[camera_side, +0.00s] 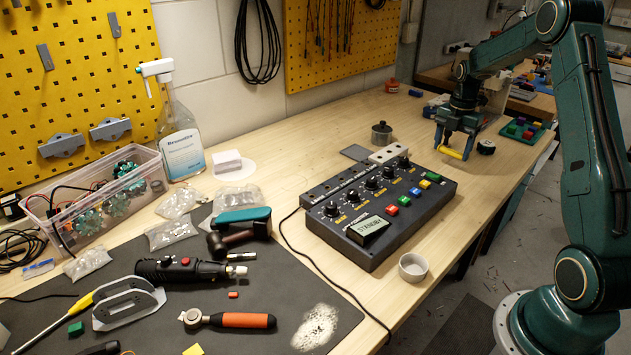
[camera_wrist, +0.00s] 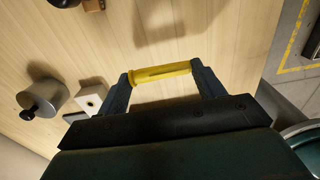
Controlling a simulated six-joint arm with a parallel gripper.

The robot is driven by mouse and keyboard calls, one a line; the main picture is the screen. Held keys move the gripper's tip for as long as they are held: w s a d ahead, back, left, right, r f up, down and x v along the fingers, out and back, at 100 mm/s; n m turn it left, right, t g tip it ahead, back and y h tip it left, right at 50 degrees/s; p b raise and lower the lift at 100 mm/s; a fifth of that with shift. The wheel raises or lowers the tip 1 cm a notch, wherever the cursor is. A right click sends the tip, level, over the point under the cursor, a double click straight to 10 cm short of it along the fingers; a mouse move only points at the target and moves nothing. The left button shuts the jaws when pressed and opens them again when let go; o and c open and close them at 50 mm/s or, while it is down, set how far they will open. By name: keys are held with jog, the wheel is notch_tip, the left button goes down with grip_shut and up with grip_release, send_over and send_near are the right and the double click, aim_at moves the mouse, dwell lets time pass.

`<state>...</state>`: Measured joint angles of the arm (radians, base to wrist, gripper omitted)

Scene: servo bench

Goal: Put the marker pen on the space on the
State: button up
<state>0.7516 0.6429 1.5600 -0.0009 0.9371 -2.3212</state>
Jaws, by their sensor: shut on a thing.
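The marker pen (camera_wrist: 160,73) is a short yellow cylinder. My gripper (camera_wrist: 161,76) is shut on it, with one finger at each end of the pen in the wrist view. In the side view, my gripper (camera_side: 452,146) holds the yellow pen (camera_side: 450,153) roughly level above the wooden bench, at the right of the control box. The pen's shadow falls on bare wood in the wrist view, so it looks clear of the bench. Which space the task means cannot be told.
A black control box (camera_side: 340,196) with knobs and coloured buttons stands mid-bench. A tape measure (camera_side: 486,147) and a green tray (camera_side: 525,138) of blocks lie right of my gripper. A metal pot (camera_wrist: 46,96) and a pale block (camera_wrist: 90,99) are nearby. Bare wood lies below the pen.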

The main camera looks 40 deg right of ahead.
aim_at(451, 150)
jog(key=shift+f, duration=1.9)
jog(key=o, duration=0.9)
jog(key=shift+f, duration=0.1)
jog(key=shift+o, duration=0.2)
notch_tip(451, 150, up, 12)
